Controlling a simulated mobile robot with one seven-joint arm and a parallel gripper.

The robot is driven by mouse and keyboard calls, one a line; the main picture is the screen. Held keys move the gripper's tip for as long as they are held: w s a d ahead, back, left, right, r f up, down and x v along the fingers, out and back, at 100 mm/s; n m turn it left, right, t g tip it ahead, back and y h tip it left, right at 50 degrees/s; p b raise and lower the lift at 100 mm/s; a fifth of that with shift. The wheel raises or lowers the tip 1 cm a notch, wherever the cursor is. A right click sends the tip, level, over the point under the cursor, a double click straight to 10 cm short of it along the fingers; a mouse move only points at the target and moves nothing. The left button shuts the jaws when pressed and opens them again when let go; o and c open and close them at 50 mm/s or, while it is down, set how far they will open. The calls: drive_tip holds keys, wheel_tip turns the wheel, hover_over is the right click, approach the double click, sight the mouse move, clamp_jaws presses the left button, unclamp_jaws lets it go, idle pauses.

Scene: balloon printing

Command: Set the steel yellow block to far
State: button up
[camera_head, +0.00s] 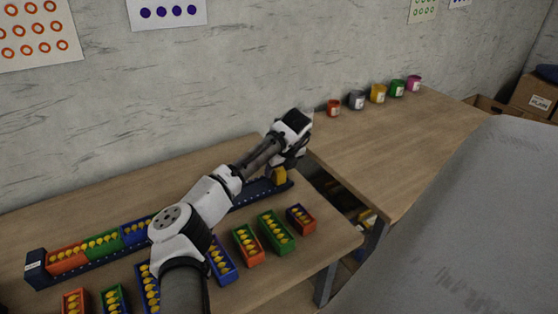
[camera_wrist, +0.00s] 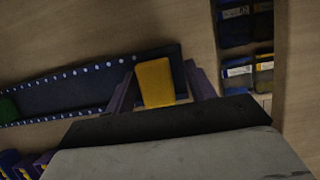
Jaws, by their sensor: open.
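The yellow block (camera_head: 279,175) sits at the right end of the long dark blue rail (camera_head: 246,196) on the left table. In the wrist view the yellow block (camera_wrist: 155,82) stands between the two purple fingers of my gripper (camera_wrist: 160,88). The fingers are open, one on each side of the block; a gap shows on the right, while the left finger is very close and I cannot tell if it touches. The rail (camera_wrist: 70,92) has a row of white dots along its edges. In the head view my gripper (camera_head: 283,165) is over the rail's right end, its fingers mostly hidden.
Red, green and blue trays with yellow balls fill the rail's left part. Several more trays, such as a green one (camera_head: 276,232), stand in front of the rail. A gap with bins below separates this table from the right table (camera_head: 400,150), which holds paint pots along the wall.

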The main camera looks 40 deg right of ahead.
drive_tip(key=b+v, duration=0.3)
drive_tip(key=v, duration=1)
drive_tip(key=shift+s+r, duration=0.15)
drive_tip(key=shift+r, duration=0.2)
drive_tip(key=shift+d, duration=0.1)
